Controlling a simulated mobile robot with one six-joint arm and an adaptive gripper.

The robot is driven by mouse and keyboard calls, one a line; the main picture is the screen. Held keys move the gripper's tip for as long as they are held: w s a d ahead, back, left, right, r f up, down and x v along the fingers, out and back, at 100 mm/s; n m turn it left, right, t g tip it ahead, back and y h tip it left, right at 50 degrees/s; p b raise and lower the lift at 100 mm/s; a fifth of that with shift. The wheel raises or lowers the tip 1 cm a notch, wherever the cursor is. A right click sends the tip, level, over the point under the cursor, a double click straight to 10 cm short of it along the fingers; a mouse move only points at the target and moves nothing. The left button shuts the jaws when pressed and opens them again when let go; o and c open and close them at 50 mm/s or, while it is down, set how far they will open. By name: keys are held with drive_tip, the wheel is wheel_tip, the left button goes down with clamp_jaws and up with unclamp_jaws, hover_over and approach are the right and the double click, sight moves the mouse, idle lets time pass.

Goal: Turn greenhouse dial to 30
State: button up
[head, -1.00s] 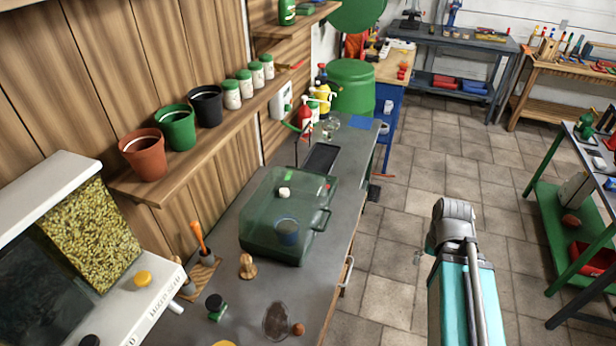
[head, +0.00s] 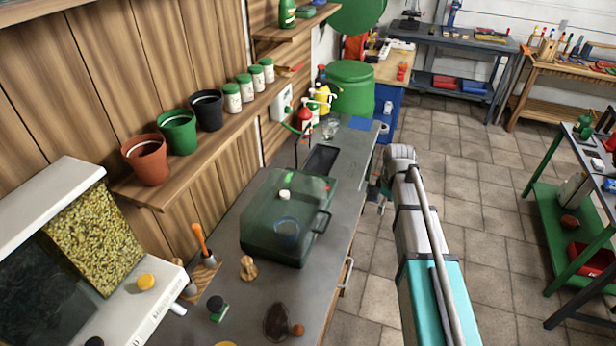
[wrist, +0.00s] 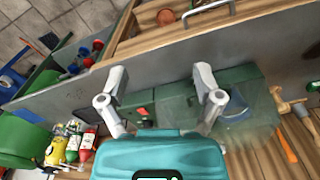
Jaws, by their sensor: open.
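The greenhouse (head: 270,238) is a dark green, see-through box with a handle, standing on the grey bench. A small white knob (head: 285,194) is on its top, and a small red spot shows near its far right corner. I cannot tell which is the dial, and no scale or number is readable. In the wrist view the greenhouse (wrist: 180,113) lies beyond and between my fingers, with a red spot (wrist: 142,111) on it. My gripper (wrist: 160,72) is open and empty, its fingers wide apart. In the head view my gripper (head: 383,196) is right of the bench edge, apart from the greenhouse.
A dark tray (head: 322,159) and spray bottles (head: 305,118) stand behind the greenhouse. Pots (head: 178,130) line the wall shelf (head: 150,190). A seed dispenser (head: 85,240), trowel (head: 202,245) and brass weight-like piece (head: 248,268) are front left. The tiled floor (head: 470,215) right of the bench is open.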

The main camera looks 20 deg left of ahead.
drive_tip(key=w+a+r+n+p, duration=0.1)
drive_tip(key=w+a+n, duration=0.8)
drive_tip(key=a, duration=0.5)
drive_tip(key=w+a+r+n+p, duration=0.1)
drive_tip(key=w+a+n, duration=0.8)
drive_tip(key=a, duration=0.6)
drive_tip(key=shift+w+n, duration=0.35)
drive_tip(key=shift+n, duration=0.35)
drive_tip(key=f+b, duration=1.3)
drive_tip(key=shift+w+a+f+b, duration=0.1)
drive_tip(key=shift+a+f+b, duration=0.15)
drive_tip(key=shift+a+b, duration=0.15)
drive_tip(key=c, duration=1.2)
drive_tip(key=shift+o, duration=0.2)
